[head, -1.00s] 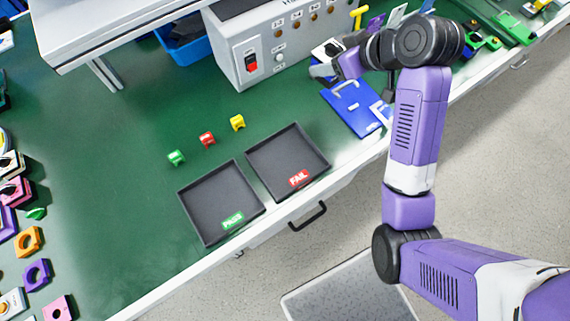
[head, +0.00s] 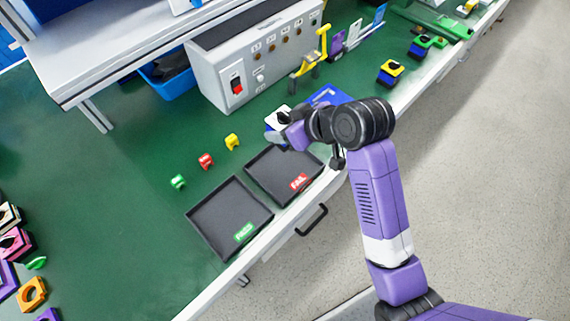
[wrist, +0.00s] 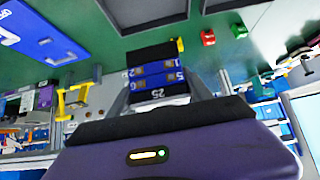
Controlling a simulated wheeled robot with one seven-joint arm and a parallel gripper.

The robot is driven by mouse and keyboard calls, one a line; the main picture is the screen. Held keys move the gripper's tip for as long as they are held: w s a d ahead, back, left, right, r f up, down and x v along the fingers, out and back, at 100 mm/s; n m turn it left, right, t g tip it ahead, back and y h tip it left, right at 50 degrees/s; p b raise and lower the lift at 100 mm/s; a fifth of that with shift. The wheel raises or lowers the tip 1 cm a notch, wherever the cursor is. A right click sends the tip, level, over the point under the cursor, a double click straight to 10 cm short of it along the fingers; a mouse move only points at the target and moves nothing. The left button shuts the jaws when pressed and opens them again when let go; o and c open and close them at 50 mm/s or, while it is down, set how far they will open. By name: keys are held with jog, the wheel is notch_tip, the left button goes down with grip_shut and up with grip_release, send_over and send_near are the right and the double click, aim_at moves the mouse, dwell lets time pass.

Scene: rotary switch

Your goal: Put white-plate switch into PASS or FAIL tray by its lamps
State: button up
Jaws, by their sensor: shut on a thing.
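In the wrist view, my gripper (wrist: 158,95) holds the switch's black and blue body (wrist: 152,78), with numbered terminals and a "25" mark. Its white plate is mostly hidden there. The PASS tray (head: 228,215) is to the left and nearer; both trays look empty. The grey test box (head: 255,60) has a red switch and a row of small brownish lamps (head: 271,46); I cannot tell whether any is lit.
Green (head: 178,181), red (head: 206,160) and yellow (head: 232,141) clips stand behind the trays. A blue board (head: 328,95) lies behind my gripper. Several coloured switches line the left edge. The green table's middle left is clear.

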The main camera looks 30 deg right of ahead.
notch_tip(320, 180, down, 16)
dwell(0.5)
jog(key=shift+f, duration=0.15)
jog(key=o, duration=1.5)
jog(key=shift+o, duration=0.2)
